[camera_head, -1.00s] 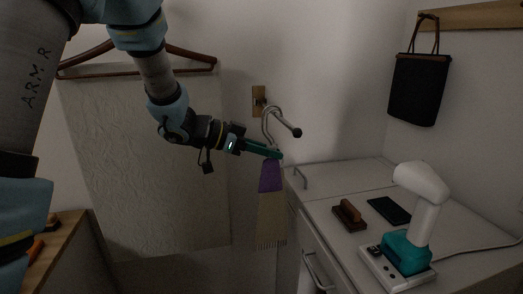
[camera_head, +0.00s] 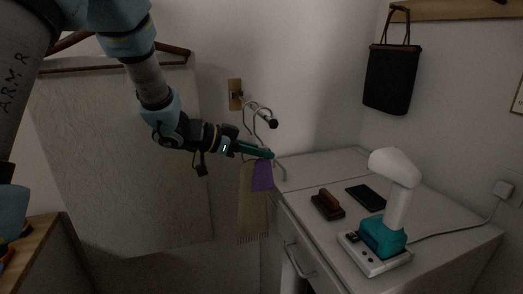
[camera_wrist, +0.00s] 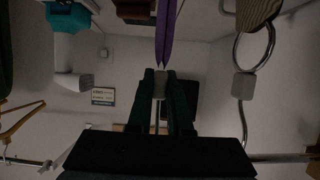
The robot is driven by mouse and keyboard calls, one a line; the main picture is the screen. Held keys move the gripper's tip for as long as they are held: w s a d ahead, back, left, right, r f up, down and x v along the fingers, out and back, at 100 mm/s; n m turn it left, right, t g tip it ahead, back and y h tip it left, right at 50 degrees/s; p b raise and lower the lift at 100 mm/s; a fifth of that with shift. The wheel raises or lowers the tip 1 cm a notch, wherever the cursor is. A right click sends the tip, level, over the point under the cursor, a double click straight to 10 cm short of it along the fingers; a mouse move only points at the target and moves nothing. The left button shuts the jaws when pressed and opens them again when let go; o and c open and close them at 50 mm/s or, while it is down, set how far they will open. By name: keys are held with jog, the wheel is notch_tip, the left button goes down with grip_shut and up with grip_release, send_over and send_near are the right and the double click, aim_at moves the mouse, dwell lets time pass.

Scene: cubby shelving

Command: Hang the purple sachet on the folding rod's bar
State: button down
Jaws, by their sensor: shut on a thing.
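The purple sachet (camera_head: 262,176) hangs below my gripper (camera_head: 270,154), and its thin edge shows in the wrist view (camera_wrist: 165,30). My gripper, also in the wrist view (camera_wrist: 161,84), is shut on the grey block at the sachet's top. The folding rod's bar (camera_head: 259,118) sticks out from a brass wall plate and ends in a dark knob. My gripper is just below the bar. Thin metal hooks show between bar and gripper; I cannot tell whether the sachet's own hook touches the bar. The bar also shows in the wrist view (camera_wrist: 285,157).
A beige fringed scarf (camera_head: 249,208) hangs from the bar by a ring and hook, just left of the sachet. A white cabinet (camera_head: 330,165) stands close on the right, with a brown brush, a phone and a teal-and-white device on top. A black bag (camera_head: 391,80) hangs at right.

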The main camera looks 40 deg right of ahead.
jog(key=c, duration=0.8)
grip_release()
jog(key=shift+o, duration=0.2)
jog(key=shift+a, duration=0.1)
